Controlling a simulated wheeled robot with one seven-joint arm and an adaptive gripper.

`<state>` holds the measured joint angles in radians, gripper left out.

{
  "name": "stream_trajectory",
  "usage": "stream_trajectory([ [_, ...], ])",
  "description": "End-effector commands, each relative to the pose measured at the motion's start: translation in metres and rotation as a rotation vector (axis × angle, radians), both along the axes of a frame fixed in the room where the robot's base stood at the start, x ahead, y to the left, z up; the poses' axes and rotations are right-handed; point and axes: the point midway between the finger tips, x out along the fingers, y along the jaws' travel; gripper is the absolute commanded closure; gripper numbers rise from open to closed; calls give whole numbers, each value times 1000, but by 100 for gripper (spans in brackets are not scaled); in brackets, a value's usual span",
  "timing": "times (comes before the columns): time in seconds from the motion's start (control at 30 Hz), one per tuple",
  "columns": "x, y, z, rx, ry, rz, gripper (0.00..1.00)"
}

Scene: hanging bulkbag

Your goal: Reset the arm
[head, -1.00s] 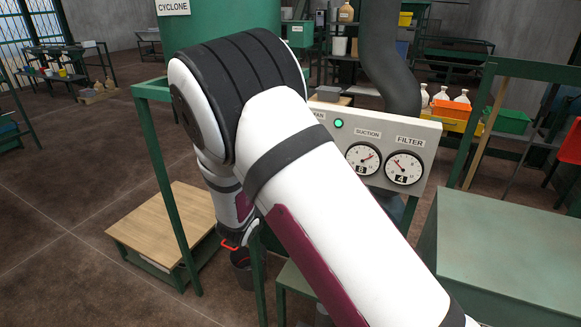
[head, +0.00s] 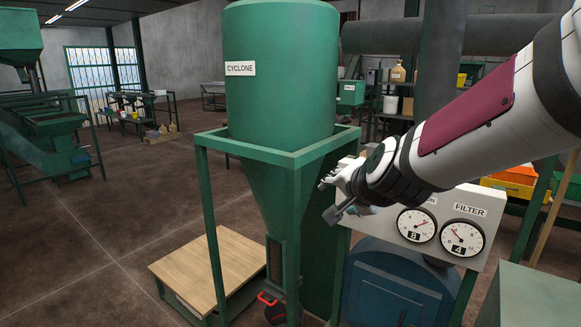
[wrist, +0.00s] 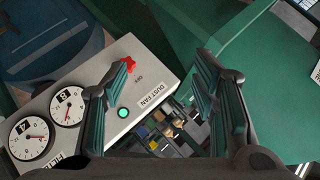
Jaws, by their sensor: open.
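My gripper (head: 337,198) is in front of the green cyclone (head: 278,85), at the right side of its cone and frame in the head view. In the wrist view, my gripper (wrist: 162,85) has its two dark green ribbed fingers spread apart with nothing between them. Beyond the left finger is the grey panel (wrist: 78,105) with two gauges, a lit green lamp (wrist: 123,113), a red switch (wrist: 128,66) and a "DUST FAN" label. In the head view my arm covers part of the panel (head: 484,200).
A dark blue rounded drum (head: 395,285) stands under the panel. A low wooden-topped platform (head: 215,268) stands left of the cyclone's frame, near a red handle (head: 268,299). A green cabinet (head: 530,297) is at the lower right. The floor at left is open.

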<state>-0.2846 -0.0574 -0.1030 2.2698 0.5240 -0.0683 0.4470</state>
Motion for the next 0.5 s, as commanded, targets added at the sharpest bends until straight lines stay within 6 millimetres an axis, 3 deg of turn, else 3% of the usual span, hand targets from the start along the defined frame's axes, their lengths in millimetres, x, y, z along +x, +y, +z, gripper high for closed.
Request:
stream_trajectory([
  [0.17, -75, -13, 18, -165, 77, 206, 47],
  [0.5, -225, -60, 5, -538, 288, 496, 47],
])
